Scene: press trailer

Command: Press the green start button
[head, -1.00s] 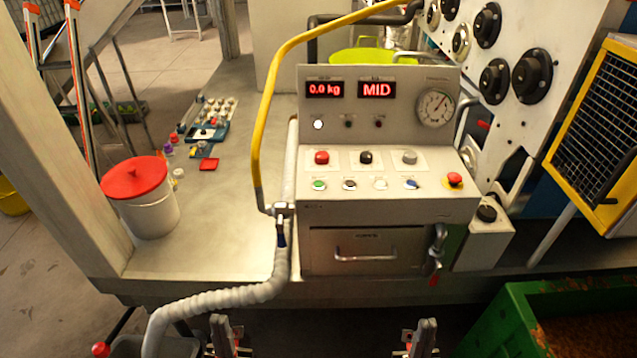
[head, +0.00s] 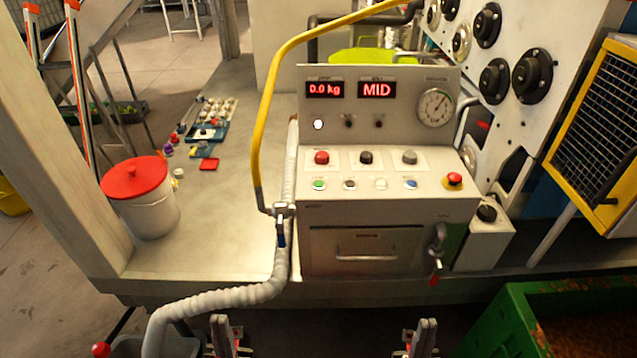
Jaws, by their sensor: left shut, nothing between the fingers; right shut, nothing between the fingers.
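The green start button (head: 319,184) is at the left end of the lower button row on the sloped face of the control panel (head: 388,208). A red button (head: 321,157) sits just above it, with black and grey buttons to its right. My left gripper (head: 226,330) is at the bottom edge of the head view, below and left of the panel, shut and empty. My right gripper (head: 420,332) is at the bottom edge, below the panel, shut and empty. Both are well apart from the green button.
A yellow bent pipe (head: 262,130) and a pale ribbed hose (head: 235,297) run along the panel's left side. A red emergency knob (head: 454,179) is at its right. A drawer handle (head: 366,258) sticks out below. A green bin (head: 510,318) stands at lower right.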

